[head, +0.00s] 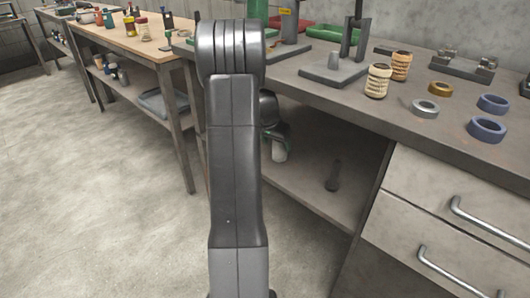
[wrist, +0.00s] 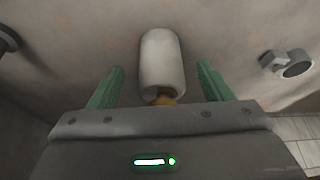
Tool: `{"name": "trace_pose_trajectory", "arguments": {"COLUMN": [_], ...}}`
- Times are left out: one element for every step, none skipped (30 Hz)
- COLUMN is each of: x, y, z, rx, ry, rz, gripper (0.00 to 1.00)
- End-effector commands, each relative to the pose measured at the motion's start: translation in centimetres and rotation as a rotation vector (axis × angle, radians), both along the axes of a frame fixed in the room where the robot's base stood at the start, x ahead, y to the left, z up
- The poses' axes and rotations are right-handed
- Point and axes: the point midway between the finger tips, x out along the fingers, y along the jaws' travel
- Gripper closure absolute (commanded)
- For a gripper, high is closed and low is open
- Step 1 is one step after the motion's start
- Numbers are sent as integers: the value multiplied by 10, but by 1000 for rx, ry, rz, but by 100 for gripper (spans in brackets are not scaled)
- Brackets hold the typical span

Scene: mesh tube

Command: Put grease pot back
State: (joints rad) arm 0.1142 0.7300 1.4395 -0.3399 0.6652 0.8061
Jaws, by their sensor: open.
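The grease pot appears to be the pale cylinder on the lower shelf under the bench, in the head view (head: 280,154) and in the wrist view (wrist: 162,58). A small tan part shows at its near end in the wrist view. My gripper (wrist: 160,68) is open, with one green finger on each side of the pot and visible gaps between. In the head view my gripper (head: 277,134) is mostly hidden behind my arm, and the pot shows just below it.
A dark upright object (head: 333,175) stands on the lower shelf (head: 310,190), right of the pot. The bench top (head: 340,98) above holds wound rolls (head: 377,81), rings (head: 487,129) and a grey stand (head: 333,66). Drawers (head: 440,210) close off the right side.

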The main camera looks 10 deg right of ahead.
Motion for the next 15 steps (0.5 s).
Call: {"name": "trace_pose_trajectory", "arguments": {"x": [-8,-13,-19,-24,-28,-35,-39,-43,-48,-52,-55,-59,-62,-64,-66], "y": [7,11,16,20,24,28,32,35,40,43,45,48,50,52,55], "z": [2,2,2,2,2,2,1,1,1,1,1,0,0,0,0], "rx": [-1,0,0,-1,-1,-1,0,0,0,0,-1,-1,0,0,-1], "ry": [1,1,1,1,1,2,0,0,1,0,1,-1,0,0,-1], "rz": [4,3,3,5,4,4,3,4,3,4,3,3,2,2,3], "gripper": [27,27,27,27,27,27,27,27,27,27,27,27,27,27,27]}}
